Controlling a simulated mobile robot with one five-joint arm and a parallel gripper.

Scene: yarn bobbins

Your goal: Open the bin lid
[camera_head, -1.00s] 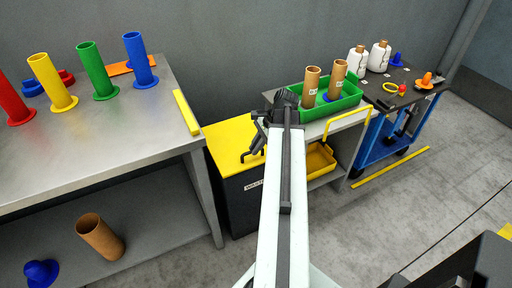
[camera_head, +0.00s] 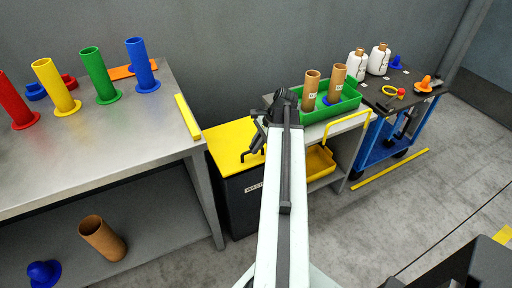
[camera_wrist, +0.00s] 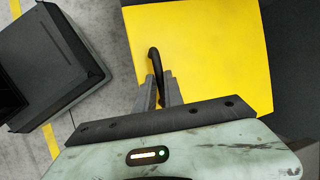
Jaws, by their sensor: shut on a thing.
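The waste bin (camera_head: 241,205) is a dark box with a white label, standing between the metal table and the grey shelf unit. Its yellow lid (camera_head: 226,138) lies flat on top and looks closed; it fills much of the wrist view (camera_wrist: 210,60). A black curved handle (camera_wrist: 154,60) stands at the lid's left edge in the wrist view. My gripper (camera_wrist: 160,88) is shut on this handle, with a finger on each side of it. In the head view my gripper (camera_head: 258,143) is at the lid's right side, and my arm hides part of the bin.
The metal table (camera_head: 110,145) with coloured holders stands left of the bin. A green tray (camera_head: 335,105) with cardboard tubes sits on the shelf unit to the right, above a yellow bin (camera_head: 318,162). A blue cart (camera_head: 385,140) stands further right. Open floor lies in front.

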